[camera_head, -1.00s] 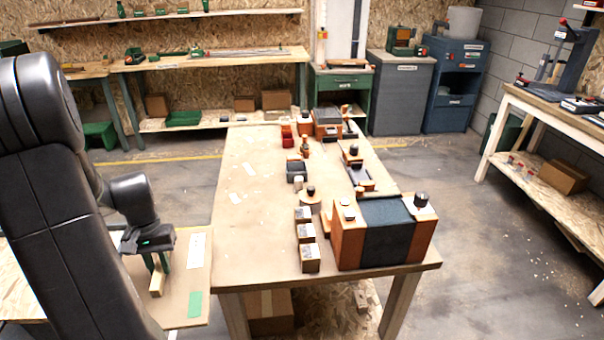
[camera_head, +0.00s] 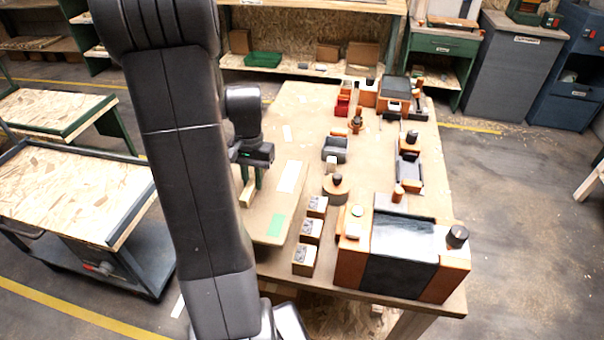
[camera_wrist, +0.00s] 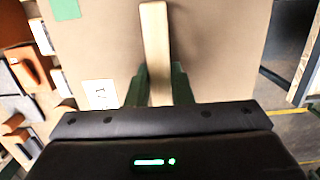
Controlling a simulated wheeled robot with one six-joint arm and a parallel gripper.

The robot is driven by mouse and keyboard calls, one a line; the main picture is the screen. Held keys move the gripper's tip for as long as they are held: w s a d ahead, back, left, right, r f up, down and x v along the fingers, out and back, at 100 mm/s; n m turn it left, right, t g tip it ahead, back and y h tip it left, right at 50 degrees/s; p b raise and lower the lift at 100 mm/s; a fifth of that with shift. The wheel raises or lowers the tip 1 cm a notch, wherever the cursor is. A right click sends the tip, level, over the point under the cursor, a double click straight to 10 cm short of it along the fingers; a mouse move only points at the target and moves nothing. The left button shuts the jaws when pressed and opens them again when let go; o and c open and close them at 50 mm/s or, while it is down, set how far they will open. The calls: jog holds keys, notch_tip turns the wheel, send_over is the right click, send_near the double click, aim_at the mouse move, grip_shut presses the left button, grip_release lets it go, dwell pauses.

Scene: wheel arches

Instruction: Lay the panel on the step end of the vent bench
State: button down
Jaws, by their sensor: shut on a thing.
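The panel (camera_head: 262,207) is a flat tan board with a green patch, a white label and a wooden bar handle. In the wrist view the panel (camera_wrist: 215,50) fills the middle, its bar (camera_wrist: 156,40) between my green fingers. My gripper (camera_wrist: 160,88) is shut on that bar; in the head view my gripper (camera_head: 250,178) is left of the table's middle. The panel overlaps the left side of a long tan table (camera_head: 300,108); I cannot tell its height above it. No sign names the vent bench or its step end, so I cannot tell which they are.
On the table stand an orange and dark grey block (camera_head: 400,250), three small wooden blocks (camera_head: 310,232) in a row close to the panel's right edge, and a round wooden piece (camera_head: 336,188). A wood-topped cart (camera_head: 70,190) stands at the left. Floor is open at the right.

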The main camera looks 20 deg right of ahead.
notch_tip(320, 180, down, 10)
jog(key=shift+a+r, duration=0.1)
dwell(0.4)
jog(key=shift+f, duration=0.3)
jog(key=c, duration=1.3)
grip_release()
jog(key=shift+r, duration=0.1)
